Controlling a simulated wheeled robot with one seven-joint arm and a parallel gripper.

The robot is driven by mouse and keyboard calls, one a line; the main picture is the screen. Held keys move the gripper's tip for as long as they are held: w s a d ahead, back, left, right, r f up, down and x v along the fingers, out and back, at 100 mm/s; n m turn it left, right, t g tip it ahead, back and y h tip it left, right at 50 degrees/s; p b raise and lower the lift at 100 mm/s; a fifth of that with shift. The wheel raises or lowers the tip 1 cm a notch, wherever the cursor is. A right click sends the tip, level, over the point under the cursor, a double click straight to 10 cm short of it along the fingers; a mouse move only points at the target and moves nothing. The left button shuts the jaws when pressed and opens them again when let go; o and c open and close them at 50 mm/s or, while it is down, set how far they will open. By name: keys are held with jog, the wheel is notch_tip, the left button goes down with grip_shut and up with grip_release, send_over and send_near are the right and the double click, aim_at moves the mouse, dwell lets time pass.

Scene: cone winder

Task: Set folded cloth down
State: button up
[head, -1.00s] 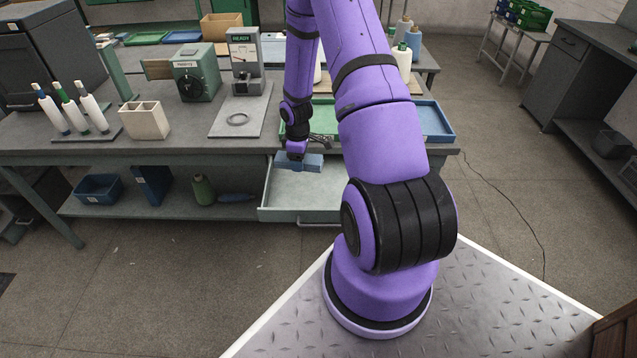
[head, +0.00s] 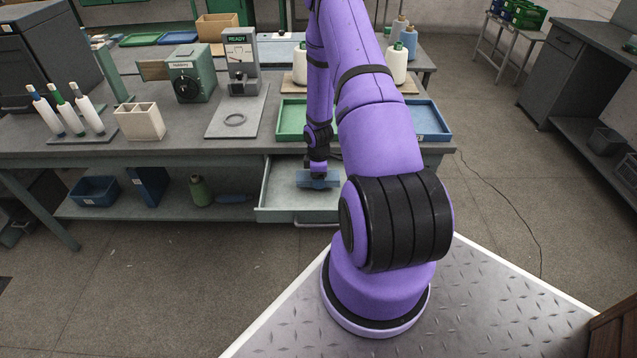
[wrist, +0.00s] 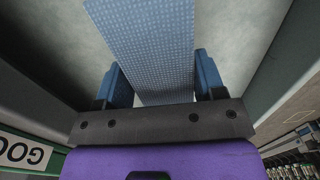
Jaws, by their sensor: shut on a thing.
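The folded cloth (wrist: 155,45) is blue with a fine pale pattern. In the wrist view it lies between the two blue fingers of my gripper (wrist: 166,85), which is shut on it, and it reaches forward past the fingertips. In the head view the cloth (head: 318,179) and my gripper (head: 317,172) are inside the open drawer (head: 275,192) under the bench. I cannot tell whether the cloth touches the drawer floor.
The drawer's walls stand close around my gripper. Above it on the bench (head: 150,155) are a green tray (head: 291,120) and a blue tray (head: 430,120). Bare drawer floor shows around the cloth.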

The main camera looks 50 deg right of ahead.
jog(key=shift+f, duration=1.45)
jog(key=shift+f, duration=0.15)
jog(key=o, duration=0.9)
